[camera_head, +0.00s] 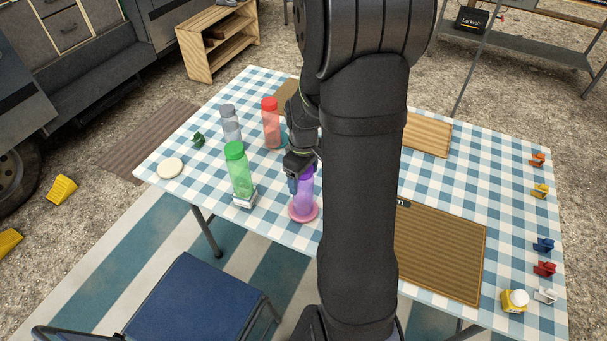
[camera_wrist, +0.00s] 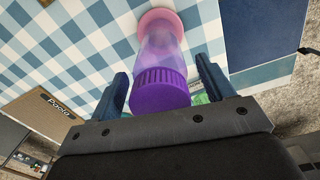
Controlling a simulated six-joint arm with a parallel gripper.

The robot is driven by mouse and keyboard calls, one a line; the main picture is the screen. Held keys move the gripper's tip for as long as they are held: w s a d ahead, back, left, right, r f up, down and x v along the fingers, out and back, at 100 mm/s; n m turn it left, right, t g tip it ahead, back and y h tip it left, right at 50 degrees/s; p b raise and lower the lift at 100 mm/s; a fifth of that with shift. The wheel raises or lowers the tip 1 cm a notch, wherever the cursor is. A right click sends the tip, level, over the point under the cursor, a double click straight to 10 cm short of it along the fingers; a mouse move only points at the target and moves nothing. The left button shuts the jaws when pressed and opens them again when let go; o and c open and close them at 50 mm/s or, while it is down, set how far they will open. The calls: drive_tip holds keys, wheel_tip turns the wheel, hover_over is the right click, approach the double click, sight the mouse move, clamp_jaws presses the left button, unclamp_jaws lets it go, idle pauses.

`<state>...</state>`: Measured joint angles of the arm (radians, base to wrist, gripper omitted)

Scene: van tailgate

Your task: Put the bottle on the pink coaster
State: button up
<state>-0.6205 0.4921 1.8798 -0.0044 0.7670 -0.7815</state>
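A purple bottle (camera_head: 305,188) stands upright on the round pink coaster (camera_head: 303,214) near the table's front edge. In the wrist view, the bottle's purple cap (camera_wrist: 160,90) is close to my gripper, and its clear purple body runs down to the pink coaster (camera_wrist: 160,17). My gripper (camera_wrist: 163,84) has its blue fingers on either side of the cap, with gaps showing on both sides. It is open around the bottle's upper part. In the head view, my gripper (camera_head: 299,180) is partly hidden behind my arm.
A green bottle (camera_head: 239,172), a grey bottle (camera_head: 230,125) and a red bottle (camera_head: 270,124) stand to the left. A pale round coaster (camera_head: 170,168) lies bare near the table's left corner. A brown mat (camera_head: 440,250) lies to the right. Small coloured clips line the right edge.

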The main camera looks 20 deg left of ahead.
drive_tip(key=shift+r, duration=0.15)
wheel_tip(320, 180, up, 12)
drive_tip(key=shift+r, duration=0.1)
idle(0.4)
drive_tip(key=shift+f, duration=4.65)
